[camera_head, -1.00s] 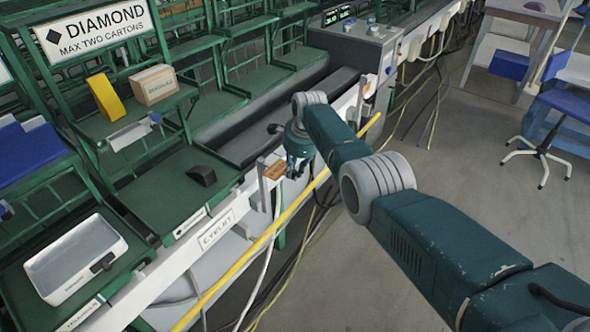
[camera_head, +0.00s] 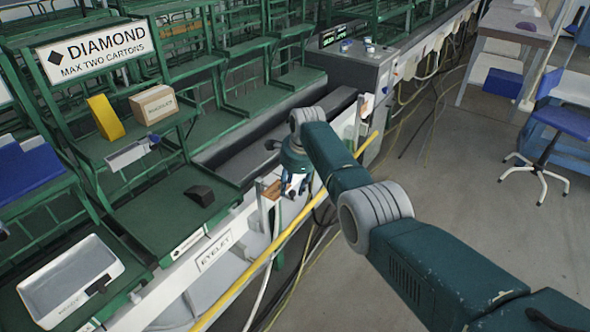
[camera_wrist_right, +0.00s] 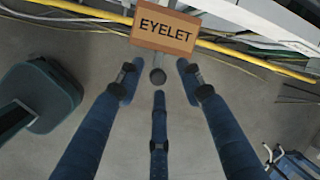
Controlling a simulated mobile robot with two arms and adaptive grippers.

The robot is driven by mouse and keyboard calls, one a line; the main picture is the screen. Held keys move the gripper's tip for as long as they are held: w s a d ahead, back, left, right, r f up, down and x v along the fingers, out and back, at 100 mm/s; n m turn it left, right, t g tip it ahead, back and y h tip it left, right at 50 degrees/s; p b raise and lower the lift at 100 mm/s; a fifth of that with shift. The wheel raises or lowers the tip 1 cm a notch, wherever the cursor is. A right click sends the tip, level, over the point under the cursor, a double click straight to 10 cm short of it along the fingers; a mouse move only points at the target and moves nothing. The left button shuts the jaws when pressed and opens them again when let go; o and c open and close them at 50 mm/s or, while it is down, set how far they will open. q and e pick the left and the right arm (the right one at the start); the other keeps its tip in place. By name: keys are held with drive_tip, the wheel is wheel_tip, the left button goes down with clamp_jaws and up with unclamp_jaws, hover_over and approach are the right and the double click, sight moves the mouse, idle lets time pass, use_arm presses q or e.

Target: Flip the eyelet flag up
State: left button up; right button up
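The eyelet flag is a small orange-brown plate lettered EYELET (camera_wrist_right: 166,27). In the head view the flag (camera_head: 269,189) is at the edge of the white rail, just left of my right gripper (camera_head: 292,186). My left gripper is not in view.
A white rail with an EYELET label (camera_head: 214,253) and a yellow pipe (camera_head: 250,270) run beside the flag. Cables hang below. Green racks, a white tray (camera_head: 70,281) and a carton (camera_head: 153,104) are on the left. Open floor (camera_head: 460,200) lies right.

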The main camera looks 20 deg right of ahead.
drive_tip(key=v, duration=1)
drive_tip(key=shift+r, duration=0.35)
